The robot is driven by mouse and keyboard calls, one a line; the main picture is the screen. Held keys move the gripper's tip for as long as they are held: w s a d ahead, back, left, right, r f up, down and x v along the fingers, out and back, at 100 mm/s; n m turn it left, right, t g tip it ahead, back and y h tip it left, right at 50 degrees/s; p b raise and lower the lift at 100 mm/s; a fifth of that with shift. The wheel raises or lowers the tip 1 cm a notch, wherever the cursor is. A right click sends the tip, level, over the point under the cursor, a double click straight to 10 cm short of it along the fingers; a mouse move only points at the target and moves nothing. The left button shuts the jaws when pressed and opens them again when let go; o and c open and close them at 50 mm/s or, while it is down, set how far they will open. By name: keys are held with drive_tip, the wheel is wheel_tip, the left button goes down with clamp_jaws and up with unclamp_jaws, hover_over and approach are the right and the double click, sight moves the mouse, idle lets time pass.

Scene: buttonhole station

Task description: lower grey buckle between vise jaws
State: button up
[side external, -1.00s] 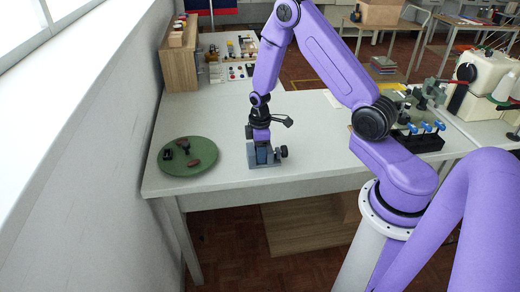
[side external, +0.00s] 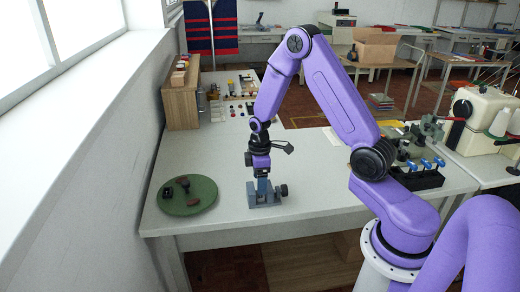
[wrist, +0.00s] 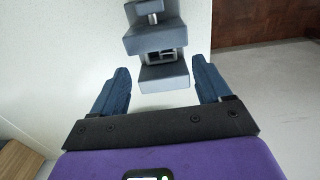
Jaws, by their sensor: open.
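The blue-grey vise (side external: 266,199) stands near the front edge of the table; it also shows at the top of the wrist view (wrist: 163,77). A small grey piece with openings, apparently the buckle (wrist: 160,54), sits between the vise jaws. How deep it sits is hard to tell. My gripper (side external: 263,184) is above the vise, pointing down. In the wrist view my gripper (wrist: 160,68) has its two blue fingers wide apart, one on each side of the vise, with nothing between them touching either finger. The buckle cannot be made out in the side view.
A green round plate (side external: 172,208) with several dark and reddish-brown pieces lies left of the vise. A wooden box (side external: 181,98) and small parts stand at the back left. A black rack with blue-topped clamps (side external: 417,178) stands at the right. The table around the vise is clear.

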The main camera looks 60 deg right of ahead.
wheel_tip(320, 180, up, 13)
idle(0.4)
drive_tip(key=shift+a, duration=0.1)
drive_tip(key=s+a+r+n, duration=0.2)
drive_tip(key=s+a+r, duration=0.1)
drive_tip(key=s+a, duration=1.05)
drive_tip(key=s, duration=0.6)
drive_tip(key=s+a+r+n, duration=0.1)
drive_tip(key=s, duration=0.7)
drive_tip(key=shift+a+r+n, duration=0.3)
drive_tip(key=shift+a, duration=0.05)
